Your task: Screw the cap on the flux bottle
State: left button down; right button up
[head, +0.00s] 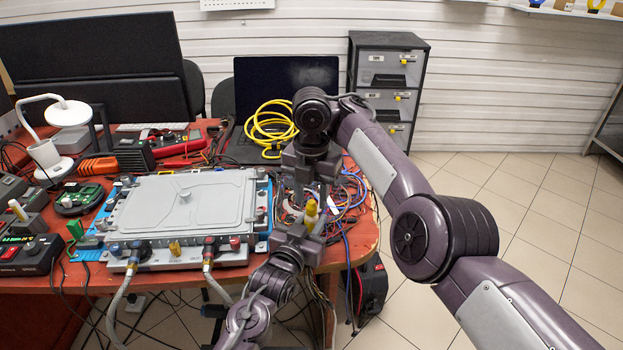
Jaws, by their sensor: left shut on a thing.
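A small yellow flux bottle (311,208) stands upright between my two grippers, beyond the right end of the grey plate. My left gripper (308,224), reaching up from the lower middle, is shut on the bottle's lower part and hides it. My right gripper (314,190) points down from above, with its fingertips close over the top of the bottle. I cannot tell whether its fingers are closed or touch the bottle. The cap cannot be made out apart from the bottle at this size.
A red table (350,250) carries a large grey coolant plate (184,205) with hoses at its front edge. Tangled wires (350,195) lie right of my grippers. A yellow hose coil (268,125) and a laptop are behind. Electronics crowd the left side.

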jog(key=shift+f, duration=1.2)
jog(key=shift+c, duration=0.5)
grip_shut()
jog(key=m, duration=0.6)
jog(key=shift+m, duration=0.4)
jog(key=shift+o, duration=0.9)
grip_release()
jog(key=shift+r, duration=2.25)
